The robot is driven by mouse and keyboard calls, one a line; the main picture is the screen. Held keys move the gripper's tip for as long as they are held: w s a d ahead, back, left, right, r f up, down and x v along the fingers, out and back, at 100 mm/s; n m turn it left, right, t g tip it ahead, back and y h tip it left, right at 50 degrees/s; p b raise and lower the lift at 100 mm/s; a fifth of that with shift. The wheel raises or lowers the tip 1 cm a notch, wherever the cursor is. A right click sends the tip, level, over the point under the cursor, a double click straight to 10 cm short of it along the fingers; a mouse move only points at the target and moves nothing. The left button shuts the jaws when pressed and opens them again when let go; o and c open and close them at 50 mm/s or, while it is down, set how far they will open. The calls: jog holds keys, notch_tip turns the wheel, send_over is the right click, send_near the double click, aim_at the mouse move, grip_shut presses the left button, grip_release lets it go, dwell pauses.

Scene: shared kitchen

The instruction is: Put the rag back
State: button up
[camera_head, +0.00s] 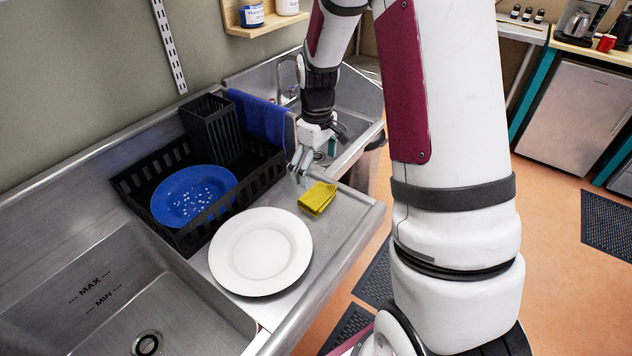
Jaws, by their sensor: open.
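A yellow folded rag (317,198) lies on the steel counter, right of the white plate and near the counter's front edge. My gripper (299,174) is just above and behind the rag, pointing down. Its fingers are open and nothing shows between them. The rag appears apart from the fingers. My arm hides part of the counter and the far sink behind the gripper.
A white plate (261,251) lies on the counter left of the rag. A sink (130,300) is at front left. A wall shelf (262,28) holds containers.

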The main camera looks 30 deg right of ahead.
jog(key=shift+r, duration=0.95)
jog(key=s+a+r+m+t, duration=0.1)
jog(key=s+a+r, duration=0.3)
jog(key=r, duration=0.4)
jog(key=s+a+r+m+t, duration=0.1)
jog(key=s+a+r+t, duration=0.1)
jog(key=s+a+r, duration=0.35)
jog(key=s+a+r+m+t, duration=0.1)
jog(key=s+a+r, duration=0.1)
jog(key=s, duration=0.4)
jog(key=s+a+r+m+t, duration=0.1)
jog(key=s+r, duration=0.4)
jog(key=s, duration=0.1)
jog(key=shift+s+a+r, duration=0.15)
jog(key=shift+s+a, duration=0.2)
jog(key=shift+s, duration=0.05)
